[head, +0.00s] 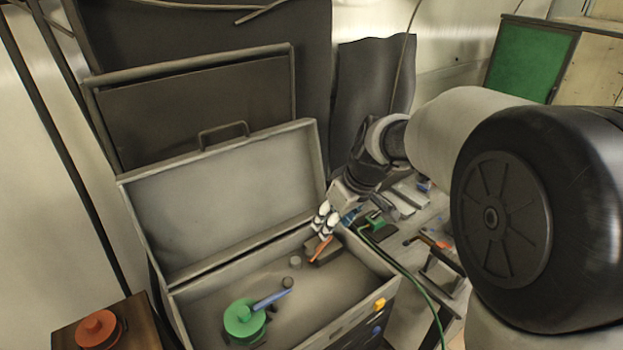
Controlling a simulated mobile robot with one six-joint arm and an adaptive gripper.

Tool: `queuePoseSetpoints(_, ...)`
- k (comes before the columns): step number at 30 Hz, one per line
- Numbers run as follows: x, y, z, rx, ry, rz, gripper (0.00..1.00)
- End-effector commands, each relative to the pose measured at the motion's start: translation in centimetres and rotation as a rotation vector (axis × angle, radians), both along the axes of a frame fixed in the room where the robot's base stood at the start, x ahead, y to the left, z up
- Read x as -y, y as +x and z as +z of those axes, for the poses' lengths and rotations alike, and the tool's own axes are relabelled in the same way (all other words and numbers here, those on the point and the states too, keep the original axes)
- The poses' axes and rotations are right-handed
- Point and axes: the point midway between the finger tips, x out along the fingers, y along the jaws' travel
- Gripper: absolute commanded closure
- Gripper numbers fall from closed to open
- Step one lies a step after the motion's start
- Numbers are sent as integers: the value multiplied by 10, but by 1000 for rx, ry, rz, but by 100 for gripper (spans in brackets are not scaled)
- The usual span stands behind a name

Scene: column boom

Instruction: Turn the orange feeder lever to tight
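The orange lever (321,248) is a short, thin bar. It lies aslant at a small brown block (328,252) inside the open grey case (210,303), near its back right corner. My gripper (324,224) comes down from the upper right, with its pale fingertips just above the lever's upper end. I cannot tell whether they touch the lever or how far apart they are. No tight mark is readable from here.
In the case, a green round part (244,320) carries a blue lever (272,299). The raised lid (230,205) stands behind. A green hose (408,268) runs along the right side, by a cluttered bench (437,212). An orange-red round part (97,329) sits at left.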

Motion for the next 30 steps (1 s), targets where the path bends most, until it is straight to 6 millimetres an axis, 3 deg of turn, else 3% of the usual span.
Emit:
queuePoseSetpoints(3,-4,13,-11,2,0,27,56)
queuePoseSetpoints(11,-10,22,-37,0,0,35,56)
queuePoseSetpoints(24,-33,49,-126,-1,0,34,56)
queuePoseSetpoints(30,-41,60,-157,0,0,33,56)
